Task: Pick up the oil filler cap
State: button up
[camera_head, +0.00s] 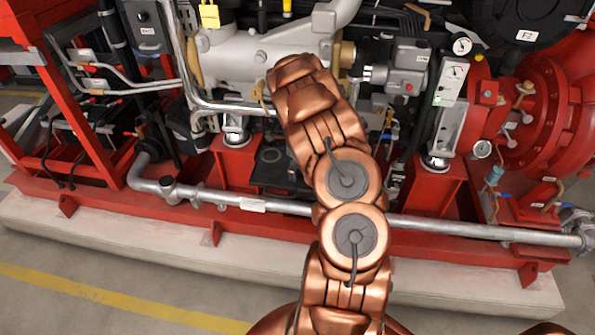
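I cannot pick out the oil filler cap with certainty. A small yellow piece (287,7) stands at the top edge, above the grey engine block (262,55). A larger yellow piece (209,15), like a tag or cap, is to its left. Either could be it, but they are too small to tell. My copper arm reaches up from the bottom centre over the red base frame, its far end in front of the engine block. My gripper does not show; the arm's own links may hide it.
A silver pipe (269,205) runs along the front of the red frame, above a pale concrete plinth (130,240). Gauges (462,46) and a red pump housing (545,105) are at the right. Red posts stand at the left. The floor in front is clear, with a yellow line.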

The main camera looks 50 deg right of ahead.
jog(key=c, duration=1)
jog(key=shift+r, duration=0.1)
jog(key=shift+c, duration=0.2)
